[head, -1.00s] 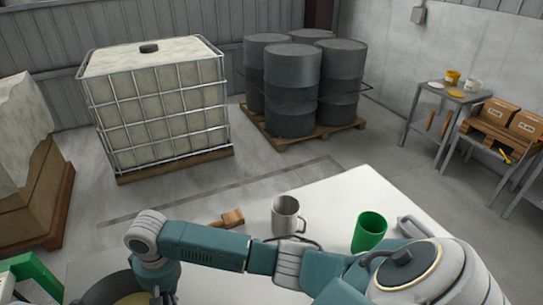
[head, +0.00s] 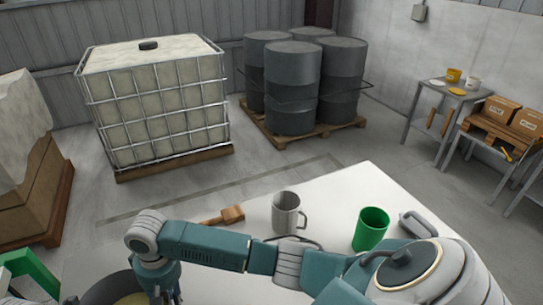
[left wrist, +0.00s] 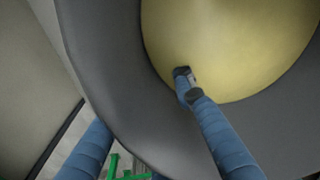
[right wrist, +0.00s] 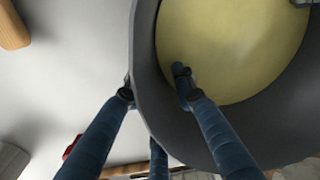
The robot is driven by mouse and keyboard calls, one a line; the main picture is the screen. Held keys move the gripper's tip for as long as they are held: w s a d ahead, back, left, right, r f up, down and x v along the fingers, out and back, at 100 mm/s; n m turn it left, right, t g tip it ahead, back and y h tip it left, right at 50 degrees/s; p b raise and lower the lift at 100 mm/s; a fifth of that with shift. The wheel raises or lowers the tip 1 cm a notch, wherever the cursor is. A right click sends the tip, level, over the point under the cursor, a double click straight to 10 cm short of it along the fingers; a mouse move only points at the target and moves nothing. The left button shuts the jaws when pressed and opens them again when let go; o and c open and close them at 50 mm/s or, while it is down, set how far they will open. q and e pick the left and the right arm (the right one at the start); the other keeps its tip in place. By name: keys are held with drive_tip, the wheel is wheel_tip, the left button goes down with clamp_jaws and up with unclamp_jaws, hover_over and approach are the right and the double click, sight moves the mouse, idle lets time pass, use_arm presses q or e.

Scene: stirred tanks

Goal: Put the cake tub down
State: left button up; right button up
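The cake tub (head: 88,296) is a dark grey round tub with pale yellow cake inside, cut off at the lower left of the head view. It fills much of the left wrist view (left wrist: 130,80) and right wrist view (right wrist: 150,100). My right gripper (right wrist: 152,85) has its fingers on both sides of the tub wall, one inside over the cake, and looks shut on the rim. My left gripper (left wrist: 145,102) likewise straddles the wall and seems closed on it. The tub's underside is hidden.
The white table (head: 350,190) carries a grey mug (head: 287,212), a green cup (head: 371,229), a wooden-headed tool (head: 230,214) and a grey scoop-like item (head: 416,224). A green frame (head: 30,266) stands at the left edge. A caged tank (head: 155,110) and drums (head: 292,85) stand farther back.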

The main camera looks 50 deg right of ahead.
drive_tip(key=shift+r, duration=0.35)
use_arm(q)
wheel_tip(320, 180, up, 10)
drive_tip(key=a, duration=0.1)
use_arm(e)
wheel_tip(320, 180, up, 11)
drive_tip(key=d, duration=0.1)
drive_tip(key=shift+r, duration=0.2)
use_arm(q)
drive_tip(key=shift+r, duration=0.1)
